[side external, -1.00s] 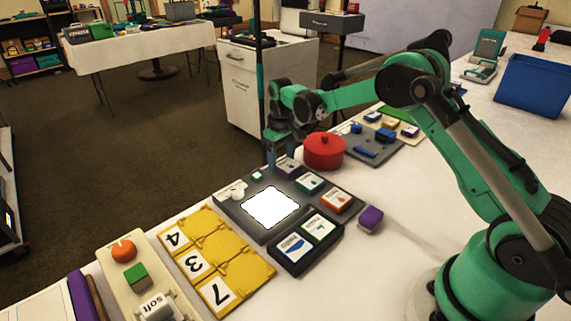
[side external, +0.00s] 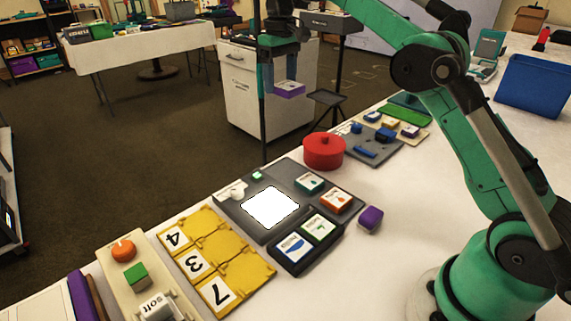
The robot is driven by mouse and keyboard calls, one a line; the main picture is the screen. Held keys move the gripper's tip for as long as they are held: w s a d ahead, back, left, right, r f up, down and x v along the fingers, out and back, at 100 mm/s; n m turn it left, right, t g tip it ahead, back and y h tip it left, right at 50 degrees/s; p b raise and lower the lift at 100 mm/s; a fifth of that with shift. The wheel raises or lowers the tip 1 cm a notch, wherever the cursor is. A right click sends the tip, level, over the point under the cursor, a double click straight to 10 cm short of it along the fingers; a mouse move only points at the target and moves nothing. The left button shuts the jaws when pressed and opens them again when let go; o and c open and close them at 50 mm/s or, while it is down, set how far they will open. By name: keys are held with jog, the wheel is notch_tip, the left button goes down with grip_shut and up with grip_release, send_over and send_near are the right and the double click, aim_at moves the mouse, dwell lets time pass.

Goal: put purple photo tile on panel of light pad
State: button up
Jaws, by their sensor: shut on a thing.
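The purple photo tile (side external: 289,89) has a white picture face and a purple edge. My gripper (side external: 284,84) is shut on it and holds it high in the air, well above the table and beyond the light pad. The light pad (side external: 229,206) is a dark grey board lying on the white table, with a bright white lit panel (side external: 270,207) that is bare. A green-edged tile (side external: 309,183) and an orange tile (side external: 336,201) lie on the board to the right of the panel.
A dark tray (side external: 291,268) with blue and green picture tiles sits in front of the pad. A purple block (side external: 370,218) lies to its right. A red pot (side external: 323,150) stands behind the pad. Yellow number panels (side external: 222,243) lie to the left.

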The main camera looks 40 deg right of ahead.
jog(key=shift+a+f, duration=0.1)
jog(key=shift+a, duration=0.2)
jog(key=s+a+f, duration=0.1)
jog(key=a+f, duration=0.5)
send_over(263, 201)
notch_tip(263, 201, down, 5)
jog(key=shift+w+f, duration=0.1)
jog(key=shift+f, duration=2.95)
